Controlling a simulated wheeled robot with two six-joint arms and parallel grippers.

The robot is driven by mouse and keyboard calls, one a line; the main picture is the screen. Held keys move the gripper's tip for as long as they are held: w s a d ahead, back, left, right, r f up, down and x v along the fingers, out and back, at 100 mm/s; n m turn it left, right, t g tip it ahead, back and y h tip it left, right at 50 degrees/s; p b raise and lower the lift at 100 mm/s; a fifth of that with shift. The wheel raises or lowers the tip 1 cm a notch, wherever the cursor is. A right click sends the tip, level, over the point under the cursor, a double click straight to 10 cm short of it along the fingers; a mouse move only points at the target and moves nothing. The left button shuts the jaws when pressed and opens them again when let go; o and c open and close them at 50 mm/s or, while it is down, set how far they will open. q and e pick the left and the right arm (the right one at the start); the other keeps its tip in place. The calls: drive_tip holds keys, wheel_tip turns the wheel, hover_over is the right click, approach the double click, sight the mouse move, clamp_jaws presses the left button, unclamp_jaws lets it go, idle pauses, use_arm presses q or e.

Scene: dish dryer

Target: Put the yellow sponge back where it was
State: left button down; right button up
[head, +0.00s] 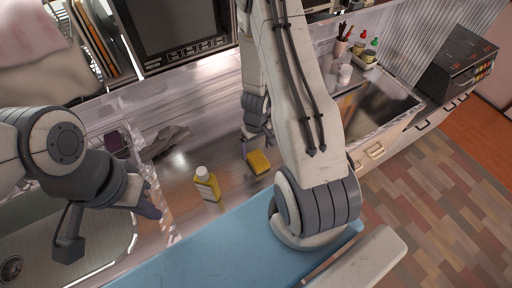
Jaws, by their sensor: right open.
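The yellow sponge (259,161) lies on the shiny metal counter (210,138), near the middle of the head view. My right gripper (258,137) is just behind the sponge, with its fingers open and pointing down towards the counter. The sponge appears to lie in front of the fingers and not between them; I cannot tell whether they touch it. My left gripper (150,206) is at the left, over the edge of the sink basin. Its fingers are seen at a poor angle, so its opening is unclear.
A yellow bottle with a white cap (207,184) stands left of the sponge. A grey cloth (166,142) lies further left. The sink (75,245) is at the lower left. A caddy with small bottles (365,55) and a second basin (375,103) are at the right.

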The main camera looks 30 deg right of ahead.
sight(256, 157)
wheel_tip(256, 157, up, 7)
drive_tip(key=p, duration=0.5)
drive_tip(key=a+r+n+y, duration=0.2)
drive_tip(key=a+r+n, duration=0.1)
drive_tip(key=a+r, duration=1.1)
drive_tip(key=s+a+r+n+h, duration=0.1)
drive_tip(key=s+a+r+n, duration=0.4)
drive_tip(key=s+a+r, duration=0.3)
drive_tip(key=s+r, duration=0.4)
drive_tip(key=s, duration=0.3)
drive_tip(key=shift+a+r, duration=0.1)
